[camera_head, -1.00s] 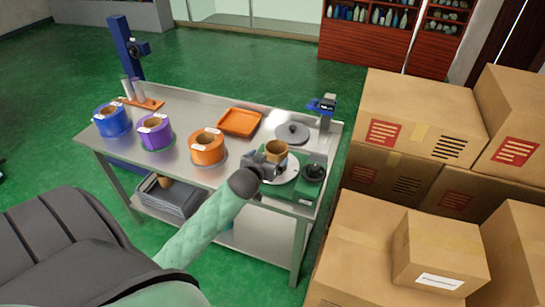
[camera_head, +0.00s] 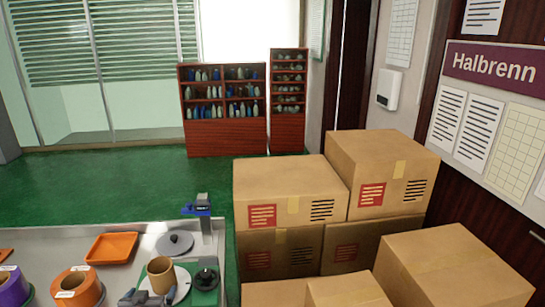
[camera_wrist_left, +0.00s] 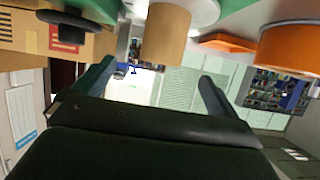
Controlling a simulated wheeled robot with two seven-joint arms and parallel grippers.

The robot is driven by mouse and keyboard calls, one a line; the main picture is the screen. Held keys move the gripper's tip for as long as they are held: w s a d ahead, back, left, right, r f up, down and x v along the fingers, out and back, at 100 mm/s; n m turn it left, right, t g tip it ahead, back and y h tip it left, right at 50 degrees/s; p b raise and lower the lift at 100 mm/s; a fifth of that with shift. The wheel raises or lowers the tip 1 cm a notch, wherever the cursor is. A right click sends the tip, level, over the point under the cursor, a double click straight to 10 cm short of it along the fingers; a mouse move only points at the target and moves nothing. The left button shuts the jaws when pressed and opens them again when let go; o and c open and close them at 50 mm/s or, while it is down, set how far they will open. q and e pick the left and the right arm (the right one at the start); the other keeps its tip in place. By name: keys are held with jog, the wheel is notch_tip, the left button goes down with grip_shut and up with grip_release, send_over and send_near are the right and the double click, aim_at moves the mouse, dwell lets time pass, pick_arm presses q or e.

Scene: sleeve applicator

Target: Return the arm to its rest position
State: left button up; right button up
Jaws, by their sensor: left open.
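My left gripper (camera_head: 146,299) is at the bottom edge of the head view, just left of and in front of a brown cardboard core (camera_head: 161,274). The core stands upright on a white disc (camera_head: 181,288) of the green applicator (camera_head: 207,297). In the left wrist view the gripper's two fingers (camera_wrist_left: 156,84) are spread apart with nothing between them. The core (camera_wrist_left: 166,34) shows beyond the fingers there, apart from them. The rest of my left arm is below the head view. My right gripper is not in view.
A black knob (camera_head: 206,279), a grey round lid (camera_head: 174,242) and a blue device on a post (camera_head: 201,209) are close by. An orange tray (camera_head: 111,247), an orange roll (camera_head: 76,288) and a purple roll (camera_head: 11,287) are left. Cardboard boxes (camera_head: 290,187) crowd the right.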

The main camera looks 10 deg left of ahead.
pick_arm(q)
jog(key=s+d+f+m+g+h, duration=0.2)
jog(key=s+d+f+g, duration=0.35)
jog(key=s+d, duration=0.6)
jog(key=s+d+f+m+g+h, duration=0.1)
jog(key=s+d+f+m+g, duration=0.45)
jog(key=s, duration=0.85)
jog(key=s+d+f+n, duration=0.1)
jog(key=s+d+f, duration=0.1)
jog(key=f, duration=2.1)
jog(key=s+d+f+n, duration=0.1)
jog(key=s+f, duration=0.3)
jog(key=f, duration=2)
jog(key=shift+d+n+h, duration=0.35)
jog(key=shift+d+h, duration=0.05)
jog(key=shift+d, duration=0.25)
